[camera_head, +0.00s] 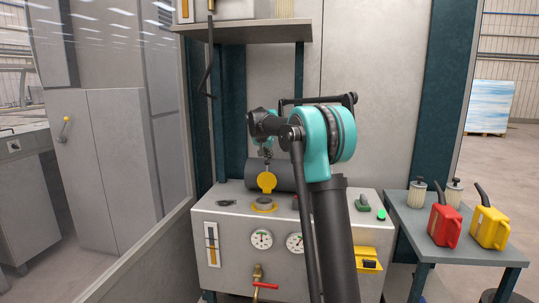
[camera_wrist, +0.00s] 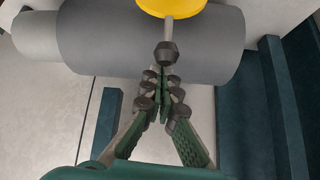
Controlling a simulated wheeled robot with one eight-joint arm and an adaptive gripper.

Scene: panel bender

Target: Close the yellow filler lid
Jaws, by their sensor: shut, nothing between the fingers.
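The yellow filler lid (camera_head: 267,182) stands raised, upright and open, above the filler neck (camera_head: 264,203) with its yellow ring on top of the grey tank cabinet. In the wrist view the lid (camera_wrist: 172,6) is cut off by the top edge, and a short stem with a dark knob (camera_wrist: 167,53) points from it toward my fingers. My gripper (camera_wrist: 162,80) is shut and empty, its fingertips just below the knob in that view. Whether they touch it I cannot tell. In the head view my gripper (camera_head: 265,154) is small, just above the lid.
A dark grey cylinder (camera_wrist: 60,38) lies behind the lid. The cabinet (camera_head: 225,222) carries gauges, a red-handled tap (camera_head: 264,286) and a green button (camera_head: 381,214). A shelf (camera_head: 245,33) overhangs behind. A side table (camera_head: 415,231) holds red and yellow cans and filters.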

